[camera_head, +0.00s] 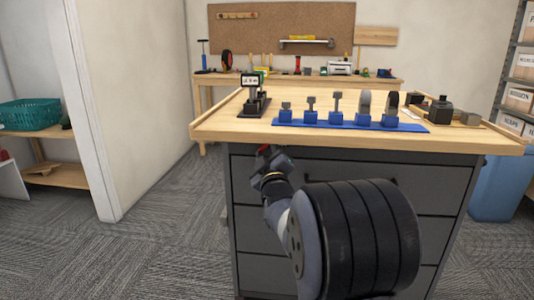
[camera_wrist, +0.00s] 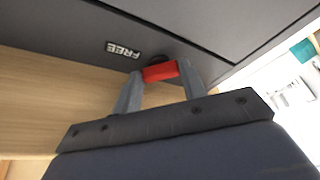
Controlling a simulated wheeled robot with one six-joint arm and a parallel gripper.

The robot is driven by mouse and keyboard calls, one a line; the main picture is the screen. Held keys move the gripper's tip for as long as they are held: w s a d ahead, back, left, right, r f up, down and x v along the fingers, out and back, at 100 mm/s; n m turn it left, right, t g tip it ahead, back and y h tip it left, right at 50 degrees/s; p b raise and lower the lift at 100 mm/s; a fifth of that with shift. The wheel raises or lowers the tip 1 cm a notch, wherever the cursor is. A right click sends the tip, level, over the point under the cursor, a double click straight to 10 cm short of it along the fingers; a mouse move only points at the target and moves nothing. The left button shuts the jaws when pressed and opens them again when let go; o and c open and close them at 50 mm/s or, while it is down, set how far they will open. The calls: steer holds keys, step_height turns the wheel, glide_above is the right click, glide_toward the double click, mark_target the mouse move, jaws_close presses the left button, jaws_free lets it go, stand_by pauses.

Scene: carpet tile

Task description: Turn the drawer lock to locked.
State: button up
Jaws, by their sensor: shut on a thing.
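The drawer lock shows in the wrist view as a red key-like tab (camera_wrist: 160,72) in front of a dark round base on the grey drawer front (camera_wrist: 70,25). A small label reading FREE (camera_wrist: 123,50) sits beside it, upside down in this view. My gripper (camera_wrist: 158,82) has its two grey fingers shut on the red tab, one at each end. In the head view my gripper (camera_head: 266,155) is at the top left of the grey drawer cabinet (camera_head: 440,190), just under the worktop. A bit of red shows there; the arm hides the rest of the lock.
A wooden worktop (camera_head: 210,128) overhangs the drawers and carries a blue tool rack (camera_head: 350,126) and a black stand (camera_head: 252,100). A blue bin (camera_head: 495,185) stands at the right. A wall edge (camera_head: 95,120) is at the left, with open carpet between.

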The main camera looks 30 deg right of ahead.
steer(key=o, duration=1)
steer(key=shift+s, duration=0.1)
steer(key=p+v, duration=0.1)
steer(key=v, duration=0.9)
steer(key=shift+s+a, duration=0.1)
steer(key=shift+s, duration=0.25)
steer(key=shift+c, duration=0.4)
